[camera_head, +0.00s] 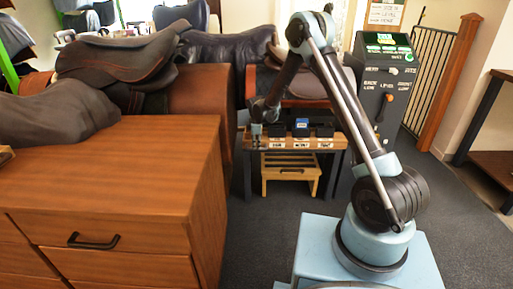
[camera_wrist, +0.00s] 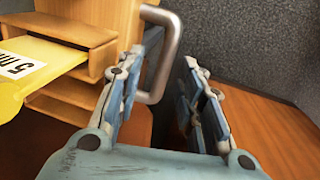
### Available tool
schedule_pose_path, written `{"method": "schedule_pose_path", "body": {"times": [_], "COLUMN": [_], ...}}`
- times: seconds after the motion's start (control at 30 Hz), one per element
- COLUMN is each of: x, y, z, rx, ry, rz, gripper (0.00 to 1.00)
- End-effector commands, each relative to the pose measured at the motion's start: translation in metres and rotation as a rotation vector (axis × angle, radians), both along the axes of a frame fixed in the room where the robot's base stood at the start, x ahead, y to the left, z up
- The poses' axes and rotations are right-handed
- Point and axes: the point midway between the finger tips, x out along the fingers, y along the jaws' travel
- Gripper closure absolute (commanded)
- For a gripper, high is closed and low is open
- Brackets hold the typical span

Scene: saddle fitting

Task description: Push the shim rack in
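The shim rack (camera_wrist: 108,22) is a light wooden block with slots, at the upper left of the wrist view. A yellow shim (camera_wrist: 35,66) marked "5 m…", its label partly cut off, sticks out of one slot. A grey metal bar handle (camera_wrist: 172,40) stands out from the rack's right side. My gripper (camera_wrist: 168,66) is open, its two fingers apart at the handle; the left finger hides part of it. I cannot tell whether either finger touches it. In the head view my gripper (camera_head: 256,137) is low at the bench's left end; I cannot clearly make out the rack there.
A bench (camera_head: 330,146) with dark bins and labels stands behind my arm. A wooden step stool (camera_head: 290,170) is under it. A wooden drawer cabinet (camera_head: 110,185) fills the left, with saddles (camera_head: 125,62) behind. A control console (camera_head: 385,85) stands right. Carpet (camera_head: 262,215) is clear between.

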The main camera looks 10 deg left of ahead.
Motion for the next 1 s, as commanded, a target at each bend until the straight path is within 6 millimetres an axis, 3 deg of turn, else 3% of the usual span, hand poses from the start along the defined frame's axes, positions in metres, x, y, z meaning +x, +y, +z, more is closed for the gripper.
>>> {"method": "schedule_pose_path", "body": {"times": [0.3, 0.5, 0.7, 1.0], "x": [-0.01, -0.014, -0.016, -0.016], "y": [-0.003, -0.004, -0.004, -0.004], "z": [0.054, 0.08, 0.092, 0.094], "rx": [0.0, 0.0, 0.0, 0.0], "ry": [0.0, 0.0, 0.0, 0.0], "rz": [0.0, 0.0, 0.0, 0.0], "gripper": [0.65, 0.65, 0.65, 0.65]}}
